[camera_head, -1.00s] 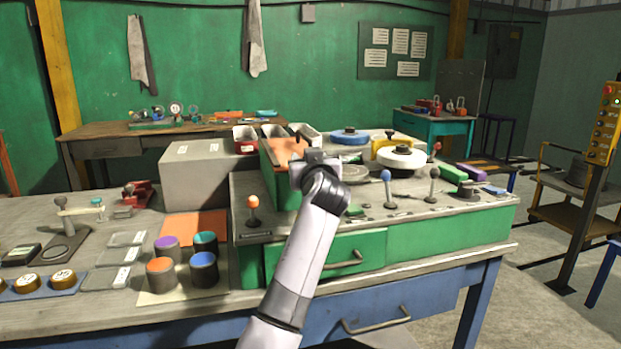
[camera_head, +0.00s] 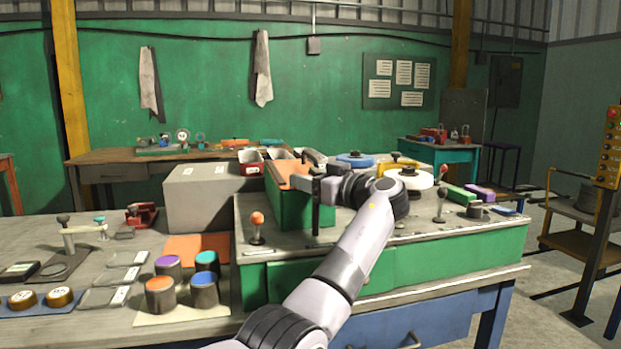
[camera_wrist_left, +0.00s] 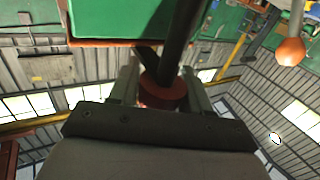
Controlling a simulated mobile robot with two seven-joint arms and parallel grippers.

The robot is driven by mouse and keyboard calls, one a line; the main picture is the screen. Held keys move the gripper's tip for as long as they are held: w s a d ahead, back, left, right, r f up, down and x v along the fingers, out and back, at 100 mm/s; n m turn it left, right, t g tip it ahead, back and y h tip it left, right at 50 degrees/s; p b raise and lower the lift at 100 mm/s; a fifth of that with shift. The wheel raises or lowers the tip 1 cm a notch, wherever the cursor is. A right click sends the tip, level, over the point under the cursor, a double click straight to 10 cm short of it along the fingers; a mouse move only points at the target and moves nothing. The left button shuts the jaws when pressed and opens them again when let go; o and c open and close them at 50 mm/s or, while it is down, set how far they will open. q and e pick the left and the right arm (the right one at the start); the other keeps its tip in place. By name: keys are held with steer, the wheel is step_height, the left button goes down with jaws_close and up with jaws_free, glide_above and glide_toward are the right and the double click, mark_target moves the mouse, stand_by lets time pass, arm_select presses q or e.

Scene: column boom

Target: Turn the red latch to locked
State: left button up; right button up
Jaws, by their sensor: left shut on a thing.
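My left gripper (camera_head: 302,182) is at the front right of the green box with the orange top (camera_head: 284,205), its jaws pointing left. In the left wrist view its fingers (camera_wrist_left: 160,88) are shut on a dull red round knob (camera_wrist_left: 163,93) joined to a dark bar (camera_wrist_left: 182,40). In the head view a dark bar (camera_head: 316,208) stands upright just below the jaws. The knob is hidden there by the gripper. I cannot tell for certain that this knob is the red latch, or read any locked mark. My right gripper is not in view.
An orange-knobbed lever (camera_head: 257,228) stands left of my arm, and a grey-knobbed lever (camera_head: 440,205) and a red-knobbed lever (camera_head: 442,172) to the right. A grey box (camera_head: 205,198) is on the left. Several coloured pots (camera_head: 160,297) stand at the front left.

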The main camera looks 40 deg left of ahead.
arm_select(q)
steer(key=shift+o, duration=0.2)
steer(key=shift+s+a+r+n+g, duration=0.2)
steer(key=shift+n+g, duration=0.3)
steer(key=shift+g, duration=0.3)
steer(key=o, duration=0.8)
steer(key=shift+o, duration=0.5)
steer(key=shift+a+f, duration=0.15)
steer(key=shift+d, duration=0.65)
steer(key=shift+s+d, duration=0.15)
steer(key=shift+d, duration=1.35)
steer(key=shift+s+d, duration=0.15)
steer(key=shift+d, duration=1.3)
